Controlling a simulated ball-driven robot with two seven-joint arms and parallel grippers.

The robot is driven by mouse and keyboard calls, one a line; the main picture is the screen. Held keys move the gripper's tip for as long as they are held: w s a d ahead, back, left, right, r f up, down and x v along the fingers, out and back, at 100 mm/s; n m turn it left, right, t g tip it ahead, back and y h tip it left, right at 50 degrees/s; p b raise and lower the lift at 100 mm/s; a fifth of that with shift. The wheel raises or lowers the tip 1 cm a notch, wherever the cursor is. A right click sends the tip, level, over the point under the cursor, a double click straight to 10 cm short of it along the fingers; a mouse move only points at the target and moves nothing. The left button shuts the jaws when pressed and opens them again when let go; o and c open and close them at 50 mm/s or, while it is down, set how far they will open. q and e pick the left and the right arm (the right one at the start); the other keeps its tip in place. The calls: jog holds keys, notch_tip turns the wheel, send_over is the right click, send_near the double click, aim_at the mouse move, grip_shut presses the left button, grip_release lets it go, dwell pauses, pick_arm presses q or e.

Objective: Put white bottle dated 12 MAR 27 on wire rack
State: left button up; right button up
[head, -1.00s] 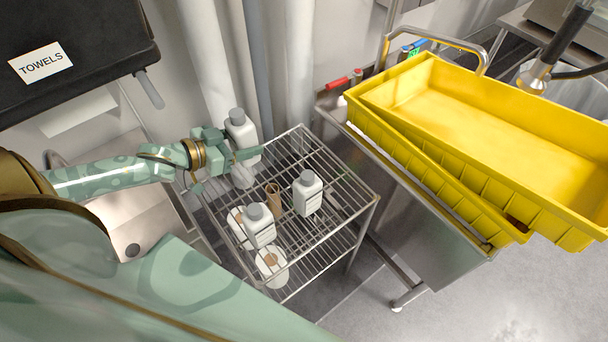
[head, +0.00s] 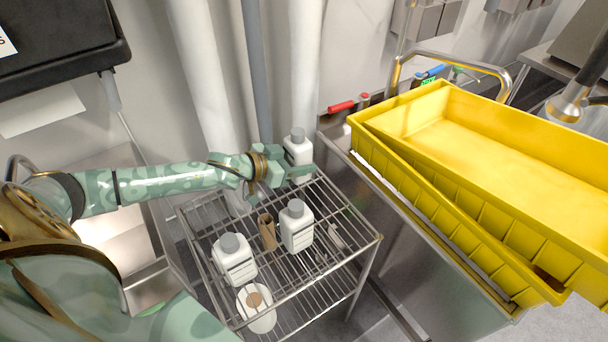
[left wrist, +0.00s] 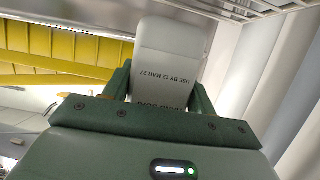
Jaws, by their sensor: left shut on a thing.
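My left gripper (head: 290,175) is shut on a white bottle (head: 297,150) with a grey cap, at the back of the wire rack (head: 371,243). In the left wrist view the held white bottle (left wrist: 172,60) sits between the green fingers (left wrist: 158,90) and its print reads "USE BY 12 MAR 27". In the head view I cannot tell whether its base touches the rack's top shelf. Two similar white bottles stand on the rack, one near the middle (head: 296,228) and one nearer the front (head: 234,262). My right gripper is not in view.
A brown bottle-like thing (head: 267,230) stands between the white bottles. A white round thing (head: 257,312) shows lower at the front. Yellow crates (head: 470,130) lie on the steel sink unit at right. Pipes and wall are close behind the rack. The rack's right side has free room.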

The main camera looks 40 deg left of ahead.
pick_arm(q)
jog(key=shift+w+d+f, duration=0.1)
jog(key=shift+w+f, duration=0.3)
notch_tip(320, 180, down, 4)
jog(key=shift+w+r+b, duration=0.1)
jog(key=shift+r+b, duration=0.15)
jog(key=shift+b, duration=0.8)
jog(key=shift+r, duration=0.15)
jog(key=o, duration=1.4)
